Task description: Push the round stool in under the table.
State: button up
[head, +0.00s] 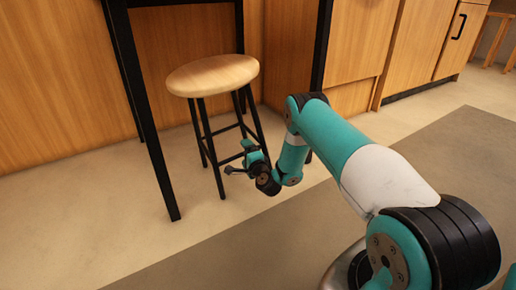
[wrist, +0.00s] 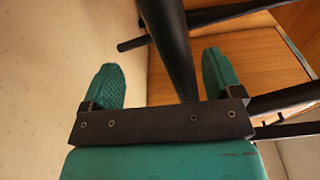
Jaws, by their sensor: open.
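The round stool (head: 213,76) has a pale wooden seat and black legs joined by rungs. In the head view it stands upright between the front legs of a tall black table (head: 150,110). My gripper (head: 241,160) is low beside the stool's legs, on their right side. In the wrist view my gripper (wrist: 162,80) is open, its two teal fingers apart. A black stool leg (wrist: 168,40) runs between the fingers; I cannot tell if either finger touches it. The gripper's bar hides the lower part of this leg.
Wooden panels (head: 60,80) stand behind the table. Wooden cabinets (head: 360,45) are at the right, and another stool (head: 494,38) shows at the far right edge. A grey mat (head: 450,150) lies on the pale floor. The floor at the front left is clear.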

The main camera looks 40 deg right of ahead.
jog(key=shift+s+a+r, duration=0.2)
jog(key=shift+s+a, duration=0.1)
jog(key=shift+s, duration=0.3)
jog(key=shift+s+a+r, duration=0.15)
jog(key=shift+s+a, duration=0.15)
jog(key=shift+s, duration=0.3)
jog(key=shift+r+p, duration=0.15)
jog(key=shift+p, duration=0.85)
jog(key=p, duration=0.4)
jog(key=shift+s, duration=0.35)
jog(key=s+a+p, duration=0.1)
jog(key=s+p, duration=0.7)
jog(key=p, duration=0.7)
jog(key=shift+s+a+f+p, duration=0.3)
jog(key=shift+a, duration=0.05)
